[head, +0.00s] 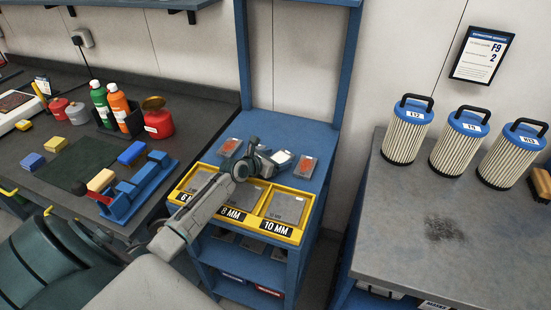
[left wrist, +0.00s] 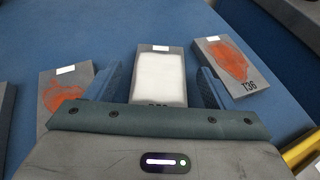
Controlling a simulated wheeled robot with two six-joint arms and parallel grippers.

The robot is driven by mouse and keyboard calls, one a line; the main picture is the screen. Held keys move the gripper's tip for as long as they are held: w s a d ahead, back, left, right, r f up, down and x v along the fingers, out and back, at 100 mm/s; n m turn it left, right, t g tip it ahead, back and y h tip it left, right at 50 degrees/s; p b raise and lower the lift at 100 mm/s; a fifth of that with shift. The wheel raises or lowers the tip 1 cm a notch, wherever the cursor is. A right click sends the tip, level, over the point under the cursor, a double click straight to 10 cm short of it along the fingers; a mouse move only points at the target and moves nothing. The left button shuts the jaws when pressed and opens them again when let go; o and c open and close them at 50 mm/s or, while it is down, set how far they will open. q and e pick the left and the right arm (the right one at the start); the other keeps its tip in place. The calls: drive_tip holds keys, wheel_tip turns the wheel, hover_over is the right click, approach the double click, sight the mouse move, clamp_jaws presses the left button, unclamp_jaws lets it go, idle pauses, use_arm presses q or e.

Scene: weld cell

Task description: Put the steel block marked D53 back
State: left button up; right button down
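Several flat grey steel blocks lie on the blue top of the rack (head: 268,124). In the left wrist view the middle block (left wrist: 158,75) has a white patch; its mark is mostly hidden by my gripper and I cannot read it fully. The block marked T36 (left wrist: 227,65) has a red patch and lies to its right. Another red-patched block (left wrist: 65,92) lies to its left. My left gripper (left wrist: 160,88) is open, its fingers either side of the middle block with narrow gaps. In the head view my left gripper (head: 268,161) is over the rack top. My right gripper is not in view.
Yellow trays marked 8 MM and 10 MM (head: 282,229) line the rack's front, holding grey plates. Blue rack posts (head: 243,60) rise behind. A dark bench (head: 105,150) with bottles and blocks stands left; a grey bench (head: 400,235) with filters (head: 407,135) stands right.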

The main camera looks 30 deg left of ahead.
use_arm(q)
drive_tip(key=shift+s+d+f, duration=0.1)
drive_tip(key=shift+s+f, duration=0.1)
drive_tip(key=shift+f, duration=0.2)
drive_tip(key=shift+r, duration=0.1)
drive_tip(key=v, duration=0.2)
drive_tip(key=r+v, duration=0.1)
drive_tip(key=v, duration=0.4)
drive_tip(key=shift+r+p, duration=0.3)
drive_tip(key=shift+p, duration=0.1)
drive_tip(key=p+v, duration=0.2)
drive_tip(key=v, duration=0.1)
drive_tip(key=shift+s+r+p, duration=0.25)
drive_tip(key=shift+p, duration=0.05)
drive_tip(key=shift+s+r+p, duration=0.1)
drive_tip(key=shift+s+p, duration=0.45)
drive_tip(key=shift+s, duration=0.05)
